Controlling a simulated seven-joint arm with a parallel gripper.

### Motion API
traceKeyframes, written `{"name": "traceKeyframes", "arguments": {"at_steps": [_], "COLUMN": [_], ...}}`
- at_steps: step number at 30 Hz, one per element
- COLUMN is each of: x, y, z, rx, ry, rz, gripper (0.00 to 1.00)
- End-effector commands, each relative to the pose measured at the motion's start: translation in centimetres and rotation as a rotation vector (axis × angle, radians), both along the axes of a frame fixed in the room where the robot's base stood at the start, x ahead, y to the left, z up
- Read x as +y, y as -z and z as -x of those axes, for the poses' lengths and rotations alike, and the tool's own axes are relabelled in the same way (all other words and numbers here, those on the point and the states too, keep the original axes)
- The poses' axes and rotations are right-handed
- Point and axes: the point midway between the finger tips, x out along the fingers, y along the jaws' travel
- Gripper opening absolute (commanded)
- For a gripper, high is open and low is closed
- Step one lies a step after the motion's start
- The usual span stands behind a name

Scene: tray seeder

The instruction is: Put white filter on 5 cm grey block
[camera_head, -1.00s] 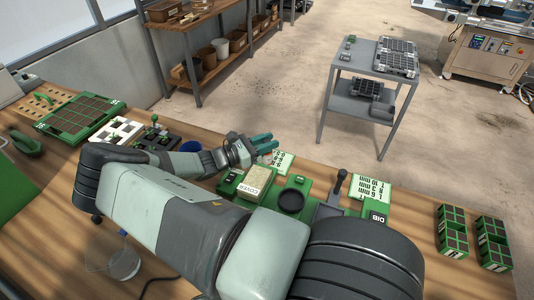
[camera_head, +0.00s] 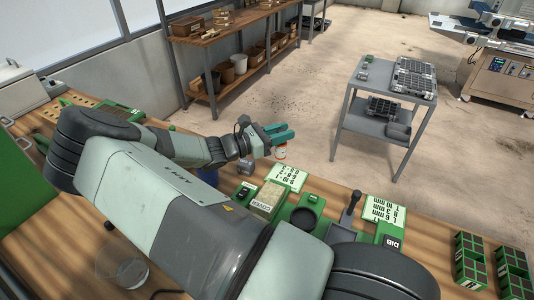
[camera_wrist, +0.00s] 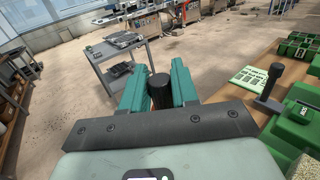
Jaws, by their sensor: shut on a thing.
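My gripper (camera_head: 282,134) has teal fingers and is held out past the table's far edge in the head view. In the wrist view, the fingers (camera_wrist: 158,85) are shut on a dark upright cylinder (camera_wrist: 160,93). In the head view, a small white and orange jar-like thing (camera_head: 280,151) shows just below the fingers; it looks like the lower part of what they hold. I cannot make out a white filter. A small grey thing (camera_head: 246,166) stands behind the cover box; I cannot tell if it is the 5 cm grey block. My arm hides much of the table.
Green seed boxes (camera_head: 470,255) stand at right. A grey cart (camera_head: 385,95) stands beyond the table.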

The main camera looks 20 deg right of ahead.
Motion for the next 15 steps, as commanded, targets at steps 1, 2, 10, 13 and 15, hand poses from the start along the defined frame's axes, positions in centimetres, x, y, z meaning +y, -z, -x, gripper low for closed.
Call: {"name": "traceKeyframes", "arguments": {"at_steps": [1, 2, 10, 13, 15], "x": [0.3, 0.5, 4.0, 5.6, 6.8], "y": [-0.6, -0.9, -3.4, -3.9, -4.0], "z": [-0.3, -0.5, -3.7, -4.8, -5.5], "rx": [-0.002, -0.001, -0.001, -0.002, -0.002], "ry": [-0.023, -0.042, -0.319, -0.428, -0.495], "rz": [-0.003, -0.003, -0.005, -0.005, -0.005], "gripper": [0.00, 0.00, 0.00, 0.00, 0.00]}}
